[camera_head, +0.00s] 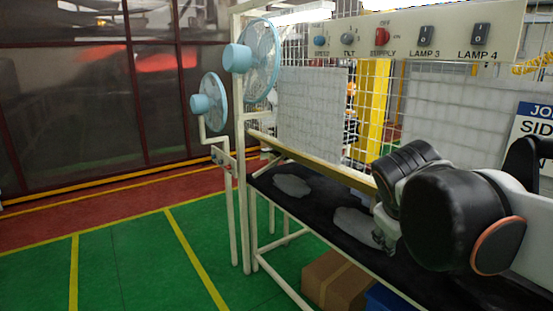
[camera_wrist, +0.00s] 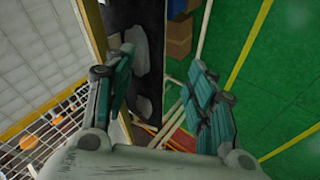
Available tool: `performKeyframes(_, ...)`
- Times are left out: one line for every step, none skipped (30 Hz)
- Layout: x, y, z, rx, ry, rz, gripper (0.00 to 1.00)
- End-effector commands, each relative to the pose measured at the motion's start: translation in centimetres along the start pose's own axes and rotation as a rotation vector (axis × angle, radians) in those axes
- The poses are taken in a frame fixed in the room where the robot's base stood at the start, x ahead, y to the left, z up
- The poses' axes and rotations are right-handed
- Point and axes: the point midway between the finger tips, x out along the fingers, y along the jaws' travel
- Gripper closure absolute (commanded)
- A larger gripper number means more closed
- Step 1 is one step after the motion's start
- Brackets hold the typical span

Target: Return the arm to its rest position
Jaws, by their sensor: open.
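My arm (camera_head: 450,220) reaches in from the right over the black bench top (camera_head: 320,205) in the head view. My gripper (camera_wrist: 158,95) shows in the wrist view with its two teal-padded fingers spread wide apart. Nothing is held between them. In the head view the gripper is mostly hidden behind my arm, low over the bench. Two flat grey patches lie on the bench, one farther left (camera_head: 292,185) and one nearer the gripper (camera_head: 355,225). Whether the gripper touches the bench cannot be told.
A wire mesh panel (camera_head: 355,100) rises behind the bench, with a switch panel (camera_head: 450,38) above. Two blue fans (camera_head: 260,62) (camera_head: 212,103) are on the frame's left side. A cardboard box (camera_head: 337,280) and a blue bin (camera_head: 385,300) sit below. Green floor (camera_head: 130,260) at left is clear.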

Motion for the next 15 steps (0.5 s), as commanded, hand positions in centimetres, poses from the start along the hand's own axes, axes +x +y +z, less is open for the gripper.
performKeyframes(1.4, -2.6, 2.7, 0.063, 0.011, -0.035, 0.49)
performKeyframes(1.7, -3.9, 3.8, 0.102, 0.019, -0.058, 0.49)
performKeyframes(2.2, -5.6, 5.3, 0.152, 0.029, -0.087, 0.49)
performKeyframes(2.6, -6.8, 6.4, 0.192, 0.037, -0.109, 0.49)
performKeyframes(3.0, -8.1, 7.5, 0.231, 0.044, -0.131, 0.49)
performKeyframes(3.5, -9.7, 8.8, 0.281, 0.052, -0.159, 0.49)
performKeyframes(3.9, -10.9, 9.8, 0.318, 0.058, -0.180, 0.49)
performKeyframes(4.3, -12.1, 10.7, 0.352, 0.064, -0.200, 0.49)
performKeyframes(4.8, -13.5, 11.7, 0.397, 0.070, -0.224, 0.49)
performKeyframes(5.1, -14.4, 12.4, 0.427, 0.075, -0.241, 0.49)
performKeyframes(5.3, -15.3, 13.0, 0.456, 0.080, -0.257, 0.49)
performKeyframes(5.7, -16.4, 13.7, 0.487, 0.084, -0.276, 0.49)
performKeyframes(5.8, -17.0, 14.1, 0.508, 0.087, -0.287, 0.49)
performKeyframes(6.0, -17.6, 14.5, 0.527, 0.089, -0.298, 0.49)
performKeyframes(6.2, -18.1, 14.9, 0.546, 0.091, -0.308, 0.49)
